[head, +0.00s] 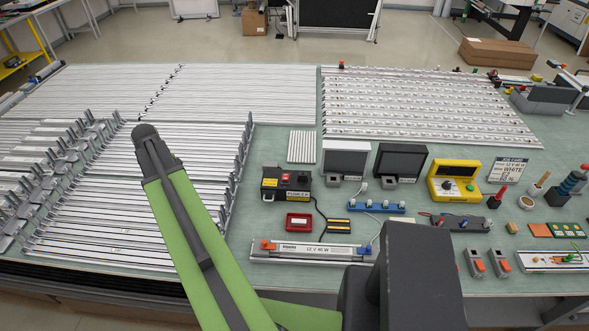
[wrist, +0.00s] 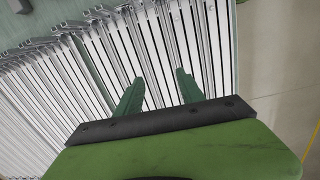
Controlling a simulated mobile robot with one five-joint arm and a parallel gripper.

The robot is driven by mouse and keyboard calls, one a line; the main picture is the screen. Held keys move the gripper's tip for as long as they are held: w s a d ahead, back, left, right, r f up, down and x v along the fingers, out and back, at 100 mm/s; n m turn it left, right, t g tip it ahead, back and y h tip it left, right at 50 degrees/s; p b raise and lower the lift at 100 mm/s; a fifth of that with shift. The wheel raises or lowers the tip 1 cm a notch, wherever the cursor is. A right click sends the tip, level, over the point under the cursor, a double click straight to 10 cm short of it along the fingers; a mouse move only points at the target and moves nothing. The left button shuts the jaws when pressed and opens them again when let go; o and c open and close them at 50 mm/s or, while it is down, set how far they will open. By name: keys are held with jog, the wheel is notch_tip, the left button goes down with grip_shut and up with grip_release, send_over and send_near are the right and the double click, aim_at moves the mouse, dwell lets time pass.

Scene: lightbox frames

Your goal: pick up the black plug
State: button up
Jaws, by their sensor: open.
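My gripper (wrist: 158,86) shows in the wrist view with its two green fingers apart and nothing between them. It is over a row of long white and silver strips (wrist: 75,85). In the head view my green arm crosses the left middle of the bench, and I cannot make out the fingers there. I cannot pick out a black plug with certainty. Small dark fittings sit around a dark power strip (head: 460,223) on the right of the bench, too small to tell apart. No plug shows in the wrist view.
The bench (head: 275,142) holds racked strips (head: 110,225) at left. A black box with a red switch (head: 286,185), a red tray (head: 299,221), a blue power strip (head: 377,207), a yellow meter (head: 455,182) and a long labelled lamp unit (head: 312,251) stand at centre and right.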

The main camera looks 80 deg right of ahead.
jog(key=s+d+r+p, duration=0.2)
jog(key=s+d, duration=0.6)
jog(key=s+d+r+p, duration=0.1)
jog(key=s+d+r, duration=0.2)
jog(key=s+d, duration=0.45)
jog(key=p, duration=0.3)
send_near(303, 173)
jog(key=shift+n+g, duration=0.3)
jog(key=shift+g, duration=0.1)
jog(key=f+b, duration=0.3)
jog(key=b, duration=0.3)
jog(key=f+b, duration=0.4)
jog(key=b, duration=0.2)
jog(key=f+b, duration=0.3)
jog(key=b, duration=0.3)
jog(key=shift+s+d+f, duration=0.25)
jog(key=shift+f, duration=0.1)
jog(key=shift+r, duration=0.2)
grip_shut()
